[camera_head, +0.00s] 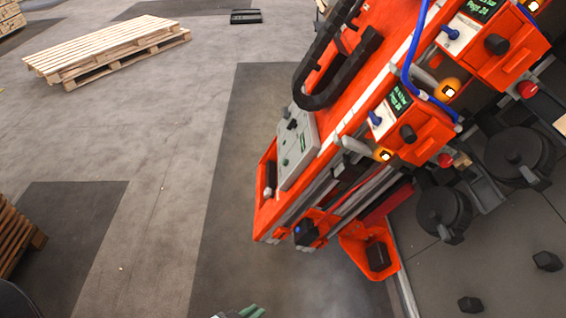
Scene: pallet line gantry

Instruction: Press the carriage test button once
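A tilted orange gantry machine (349,106) fills the upper right. On its left side is a pale grey-green panel (309,139) with small dark and green knobs or buttons. A dark block with a blue button-like spot (298,230) sits at the machine's lower end. I cannot tell which of these is the carriage test button; no label is readable. Only a small grey-green tip of my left gripper (242,312) shows at the bottom edge, well below the panel and apart from the machine. Whether it is open or shut is hidden. My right gripper is not in view.
Two orange station boxes with small screens (399,98) sit along the machine, with a blue cable (408,72). An orange bin (371,251) is at its lower end. Black round parts (443,212) lie at right. Wooden pallets (108,47) stand at upper left.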

